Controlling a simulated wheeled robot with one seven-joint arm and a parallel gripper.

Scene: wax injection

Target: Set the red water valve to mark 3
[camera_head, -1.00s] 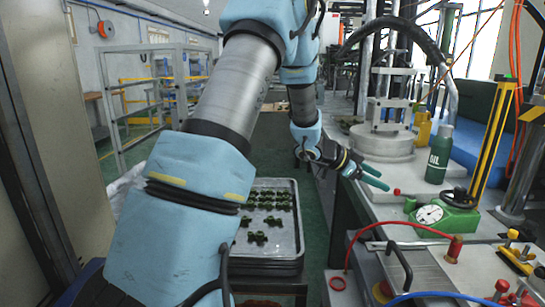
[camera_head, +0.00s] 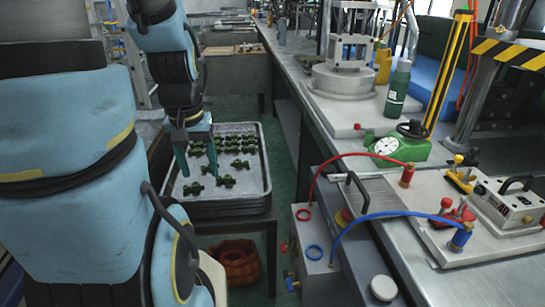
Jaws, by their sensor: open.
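A grey water box (camera_head: 326,275) stands low beside the bench, with a red ring fitting (camera_head: 303,214) and a blue ring fitting (camera_head: 314,252) on it. Small red (camera_head: 283,247) and blue (camera_head: 291,283) parts stick out from its left side. The small red part may be the red water valve; its marks are too small to read. My gripper (camera_head: 199,172) points down, open and empty, over or in front of the tray of green pieces. It is left of and apart from the box.
The metal tray (camera_head: 232,204) holds several green pieces. A red hose (camera_head: 345,157) and a blue hose (camera_head: 385,214) run from the box to the bench. A green gauge (camera_head: 400,150) and oil bottle (camera_head: 398,90) stand on the bench. A brown-red object (camera_head: 236,262) sits below the tray.

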